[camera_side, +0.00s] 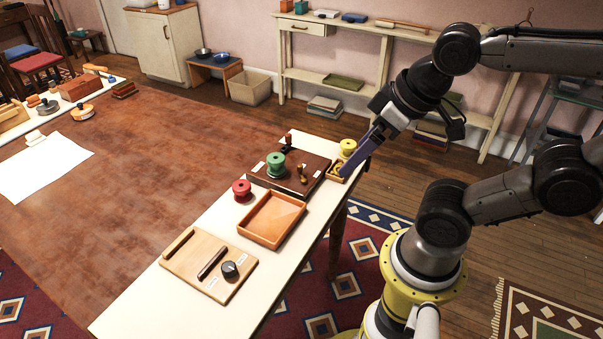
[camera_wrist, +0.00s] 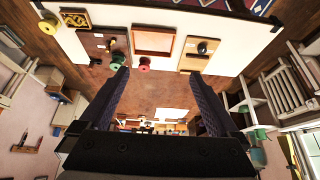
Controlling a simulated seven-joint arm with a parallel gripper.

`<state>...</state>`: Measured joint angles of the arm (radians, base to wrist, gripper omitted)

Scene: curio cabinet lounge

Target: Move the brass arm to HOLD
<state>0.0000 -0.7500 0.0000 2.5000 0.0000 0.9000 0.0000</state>
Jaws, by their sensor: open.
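A dark brown board (camera_side: 318,165) lies at the far end of the white narrow table. A small brass-coloured arm (camera_side: 301,173) stands on it near a white label. The label words are too small to read, so I cannot tell which marks HOLD. The board also shows at the upper left in the wrist view (camera_wrist: 96,40). My gripper (camera_side: 348,170) is above the table's far right end, right of the board. In the wrist view my gripper (camera_wrist: 154,76) has its fingers wide apart with nothing between them.
A green spool (camera_side: 276,165) stands on the board, a red spool (camera_side: 241,190) beside it. An orange tray (camera_side: 272,238) and a light board (camera_side: 190,262) with a black knob lie nearer.

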